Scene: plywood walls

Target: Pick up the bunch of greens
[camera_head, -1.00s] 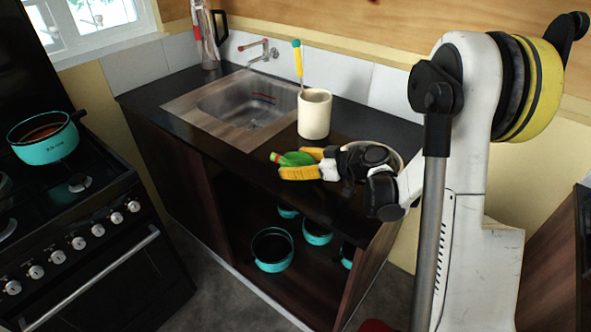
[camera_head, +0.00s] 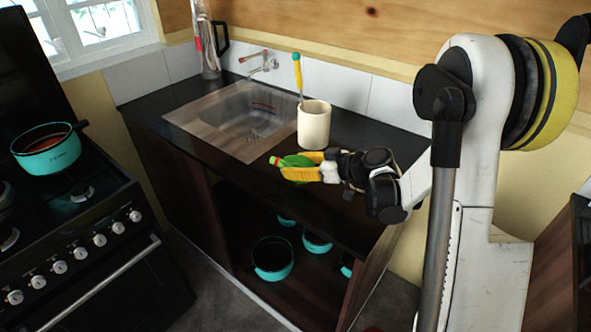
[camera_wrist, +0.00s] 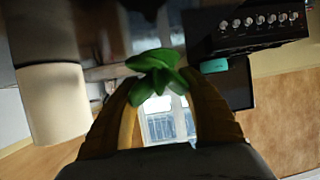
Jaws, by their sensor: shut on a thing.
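The bunch of greens (camera_head: 296,160) is green with a small reddish end at its left. It is between the yellow fingers of my gripper (camera_head: 297,166), above the dark counter near its front edge. My gripper is shut on it. In the wrist view the greens (camera_wrist: 158,72) sit at the tips of both fingers (camera_wrist: 160,90). Part of the bunch is hidden by the fingers in the head view. I cannot tell how far it is above the counter.
A cream cup (camera_head: 314,125) holding a yellow-handled tool stands just behind my gripper. A sink (camera_head: 240,120) lies to the left. A teal pot (camera_head: 47,150) stands on the stove at far left. Teal pots (camera_head: 272,258) sit on the shelf below. The counter's front left (camera_head: 200,158) is clear.

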